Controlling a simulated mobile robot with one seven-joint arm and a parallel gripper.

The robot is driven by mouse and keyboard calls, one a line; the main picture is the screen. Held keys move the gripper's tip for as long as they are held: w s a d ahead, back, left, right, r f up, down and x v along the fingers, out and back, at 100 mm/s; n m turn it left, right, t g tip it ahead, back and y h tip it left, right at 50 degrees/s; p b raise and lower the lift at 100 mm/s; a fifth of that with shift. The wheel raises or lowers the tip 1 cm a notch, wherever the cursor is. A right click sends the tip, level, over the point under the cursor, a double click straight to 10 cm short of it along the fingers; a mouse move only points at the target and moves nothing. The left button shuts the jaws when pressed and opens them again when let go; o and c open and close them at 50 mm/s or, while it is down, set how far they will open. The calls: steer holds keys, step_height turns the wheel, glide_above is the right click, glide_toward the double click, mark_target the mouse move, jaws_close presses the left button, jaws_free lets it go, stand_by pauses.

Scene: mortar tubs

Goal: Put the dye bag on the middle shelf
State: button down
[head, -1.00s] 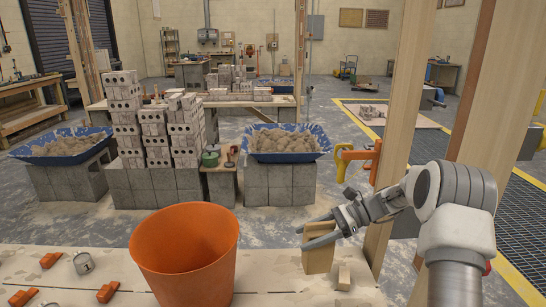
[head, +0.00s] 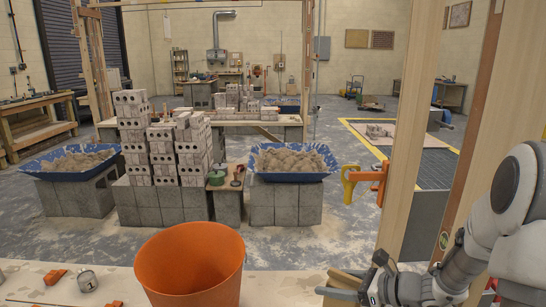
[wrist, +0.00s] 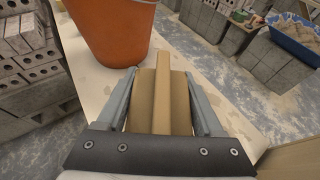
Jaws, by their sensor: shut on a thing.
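A tan, box-like bag (head: 346,279), which I take to be the dye bag, is in my gripper (head: 338,288) at the lower right of the head view. In the wrist view the bag (wrist: 145,98) fills the space between the two fingers of my gripper (wrist: 157,100), which is shut on it from both sides. A lighter upright strip runs down its middle; I cannot tell whether it is part of the bag. Its lower end is hidden. I cannot make out which surface is the middle shelf.
A large orange bucket (head: 190,272) stands on the plank bench (head: 275,287) left of my gripper; it also shows in the wrist view (wrist: 108,25). A wooden post (head: 408,130) with an orange clamp (head: 365,183) rises close by. Brick stacks (head: 165,150) and blue tubs (head: 292,176) stand beyond.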

step_height(320, 180, up, 2)
steer(key=p, duration=0.3)
steer(key=shift+r, duration=0.2)
step_height(320, 180, up, 7)
steer(key=p, duration=1.2)
steer(key=shift+p, duration=0.3)
steer(key=shift+a+t, duration=0.15)
steer(key=shift+t, duration=0.15)
steer(key=shift+w+a+r+m+t+h, duration=0.1)
steer(key=shift+w+a+m+t+h, duration=0.1)
steer(key=shift+m+t+h, duration=0.25)
steer(key=shift+w+a+r+m+t+h, duration=0.15)
steer(key=shift+m+t+h, duration=0.1)
steer(key=shift+m+t, duration=0.3)
steer(key=shift+d+f+m+t+h, duration=0.15)
steer(key=shift+m+t+h, duration=0.25)
steer(key=shift+m+h, duration=0.3)
steer(key=shift+s+d+f+m+t+h, duration=0.1)
steer(key=shift+s+d+m+t+h, duration=0.1)
steer(key=shift+m+h, duration=0.25)
steer(key=shift+s+d+f+m+t+h, duration=0.1)
steer(key=shift+s+d+m+t+h, duration=0.1)
steer(key=shift+m+h, duration=0.2)
steer(key=shift+a, duration=0.2)
